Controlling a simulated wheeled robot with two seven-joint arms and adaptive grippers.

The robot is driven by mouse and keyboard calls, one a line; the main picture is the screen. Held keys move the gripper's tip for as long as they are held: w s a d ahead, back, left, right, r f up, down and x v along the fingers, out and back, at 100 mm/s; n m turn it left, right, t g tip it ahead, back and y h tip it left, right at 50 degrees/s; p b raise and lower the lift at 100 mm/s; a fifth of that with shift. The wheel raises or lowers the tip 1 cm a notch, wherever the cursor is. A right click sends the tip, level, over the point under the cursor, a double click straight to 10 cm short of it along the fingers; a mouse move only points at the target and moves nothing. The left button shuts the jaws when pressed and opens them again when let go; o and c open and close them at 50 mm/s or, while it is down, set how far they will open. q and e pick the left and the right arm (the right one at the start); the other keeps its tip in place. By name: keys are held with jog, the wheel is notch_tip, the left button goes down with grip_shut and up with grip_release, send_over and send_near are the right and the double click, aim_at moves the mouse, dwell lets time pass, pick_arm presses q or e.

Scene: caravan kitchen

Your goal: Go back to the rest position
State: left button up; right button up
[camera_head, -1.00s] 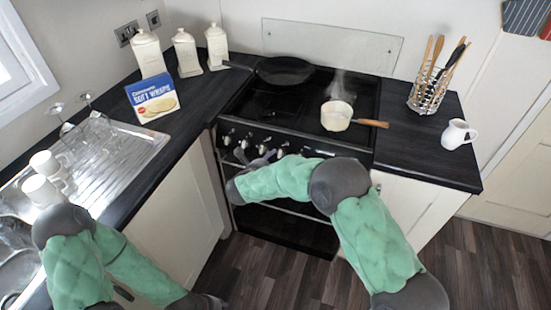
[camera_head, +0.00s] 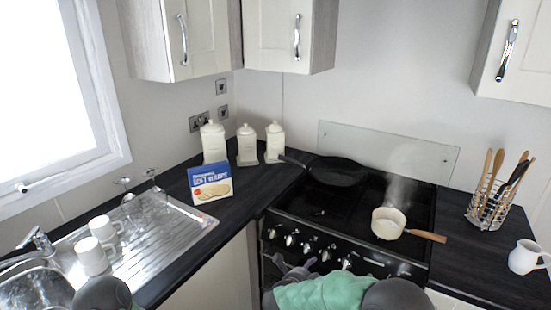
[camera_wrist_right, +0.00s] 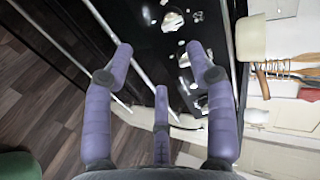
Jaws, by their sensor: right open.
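My right gripper (camera_head: 290,268) is at the lower middle of the head view, in front of the stove's knob panel (camera_head: 330,248). Its fingers are partly hidden there by my green-sleeved arm. In the right wrist view the gripper (camera_wrist_right: 160,72) has its purple fingers spread, with nothing between them. The knobs and an oven handle bar show beyond the fingers. Of my left arm only a dark joint shows at the lower left of the head view; its gripper is outside the picture.
On the stove are a black frying pan (camera_head: 337,170) and a steaming cream saucepan (camera_head: 388,222). A utensil rack (camera_head: 487,208) and white jug (camera_head: 525,257) stand to the right. A wraps box (camera_head: 210,184), canisters (camera_head: 213,143) and mugs (camera_head: 92,257) are on the left.

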jog(key=s+f+n+g+y, duration=0.1)
jog(key=s+f+n+y, duration=0.1)
jog(key=s+f+n, duration=0.35)
jog(key=s+f+n+g+y, duration=0.1)
jog(key=s+f+n+y, duration=0.15)
jog(key=f, duration=0.55)
jog(key=s+f+n+g+y, duration=0.2)
jog(key=s+f+n, duration=0.25)
jog(key=f, duration=0.25)
jog(key=s+a+f+n+g+y, duration=0.1)
jog(key=s+f+n+g, duration=0.1)
jog(key=s, duration=0.5)
jog(key=s+a+f+n+g+y, duration=0.1)
jog(key=s+f+n+g+y, duration=0.1)
jog(key=s, duration=0.5)
jog(key=s+a+f+n+g+y, duration=0.1)
jog(key=s+a+f+n+g, duration=0.1)
jog(key=s+n, duration=0.2)
jog(key=s, duration=0.3)
jog(key=shift+f+n+y, duration=0.3)
jog(key=shift+n+y, duration=0.05)
jog(key=shift+s, duration=0.1)
